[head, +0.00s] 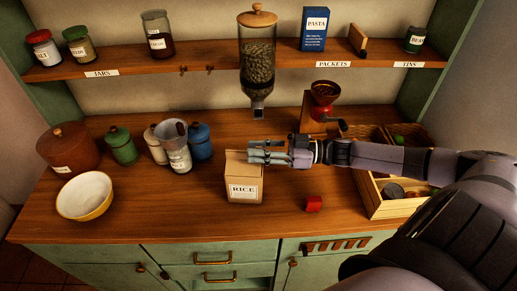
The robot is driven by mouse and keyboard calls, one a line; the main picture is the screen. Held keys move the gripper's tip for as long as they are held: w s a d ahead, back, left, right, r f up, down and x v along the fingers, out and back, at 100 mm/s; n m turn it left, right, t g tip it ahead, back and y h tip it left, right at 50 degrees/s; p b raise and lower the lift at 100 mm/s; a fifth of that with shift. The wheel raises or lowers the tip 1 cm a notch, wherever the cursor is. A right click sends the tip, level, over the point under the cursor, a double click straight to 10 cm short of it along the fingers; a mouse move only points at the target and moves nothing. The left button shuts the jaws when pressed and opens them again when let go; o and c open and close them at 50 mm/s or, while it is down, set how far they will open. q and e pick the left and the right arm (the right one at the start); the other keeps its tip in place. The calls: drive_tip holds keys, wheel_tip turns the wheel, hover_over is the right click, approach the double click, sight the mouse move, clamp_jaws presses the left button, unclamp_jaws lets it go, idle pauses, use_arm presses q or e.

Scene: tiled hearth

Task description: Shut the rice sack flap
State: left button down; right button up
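The rice sack (244,187), a tan, box-shaped paper packet with a white RICE label, stands upright on the wooden counter near its middle. My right gripper (254,152) comes in from the right and lies level over the sack's top, fingers pointing left. The fingers look close together, but their gap is not clear. They hide much of the sack's top, so I cannot tell how far the flap is folded or whether the fingers touch it. My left gripper is not in view.
A wooden crate (376,207) stands farther right, under my arm. A yellow-and-white bowl (85,195) and several canisters stand left. A glass dispenser (257,62) hangs above. Counter between bowl and sack is clear.

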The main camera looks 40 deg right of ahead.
drive_tip(key=v, duration=1.2)
drive_tip(key=shift+a, duration=0.1)
idle(0.5)
